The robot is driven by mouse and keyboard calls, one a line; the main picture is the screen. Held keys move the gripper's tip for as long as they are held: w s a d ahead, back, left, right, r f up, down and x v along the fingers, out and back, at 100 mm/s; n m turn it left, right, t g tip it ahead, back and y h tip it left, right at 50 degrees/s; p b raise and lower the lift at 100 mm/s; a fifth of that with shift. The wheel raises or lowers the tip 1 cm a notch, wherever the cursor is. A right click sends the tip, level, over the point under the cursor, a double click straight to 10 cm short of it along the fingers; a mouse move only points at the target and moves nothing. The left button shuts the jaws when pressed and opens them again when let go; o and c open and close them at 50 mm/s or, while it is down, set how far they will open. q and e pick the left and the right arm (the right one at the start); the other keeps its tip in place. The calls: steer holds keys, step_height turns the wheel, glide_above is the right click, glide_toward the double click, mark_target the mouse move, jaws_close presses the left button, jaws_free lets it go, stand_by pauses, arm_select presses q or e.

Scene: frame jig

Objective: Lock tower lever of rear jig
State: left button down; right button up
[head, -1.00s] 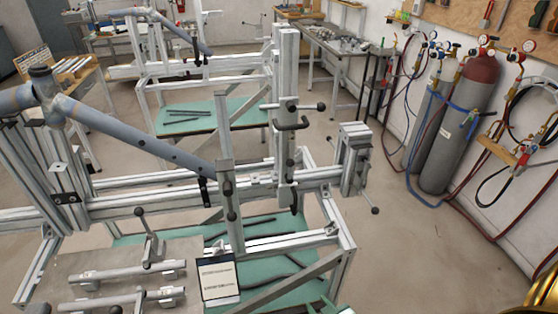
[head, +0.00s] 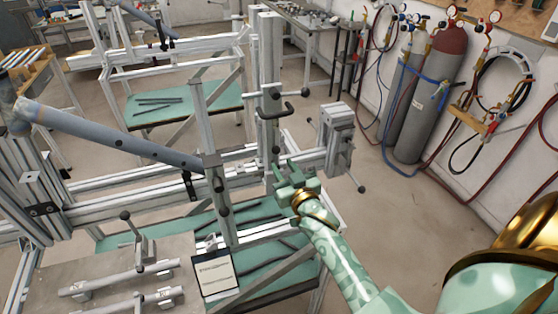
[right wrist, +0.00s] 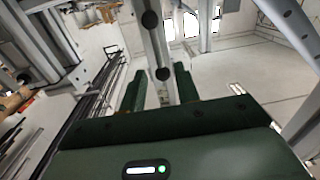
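The near jig's tall aluminium tower (head: 268,45) stands upright at the picture's middle. A T-shaped lever with black knobs (head: 290,93) and a dark hooked handle (head: 276,113) are on it. A shorter post (head: 213,150) stands to its left by the grey tube (head: 110,135). My right gripper (head: 280,172) is low beside the tower's foot, under the hooked handle. In the right wrist view its two green fingers (right wrist: 158,90) are apart, with a metal post (right wrist: 156,40) bearing black knobs between or beyond them. I cannot tell whether they touch it. My left gripper is out of view.
A clamp block (head: 337,140) with a handle stands at the rail's right end, close to my right arm. A second jig (head: 180,65) stands behind. A plate with clamps (head: 130,270) and a card (head: 215,273) are front left. Open floor lies right, before gas cylinders (head: 420,110).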

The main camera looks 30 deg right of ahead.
mark_target(277, 156)
steer(key=shift+w+d, duration=0.2)
steer(key=shift+w, duration=0.7)
steer(key=shift+w+d, duration=0.15)
steer(key=shift+w, duration=0.75)
steer(key=shift+c, duration=0.3)
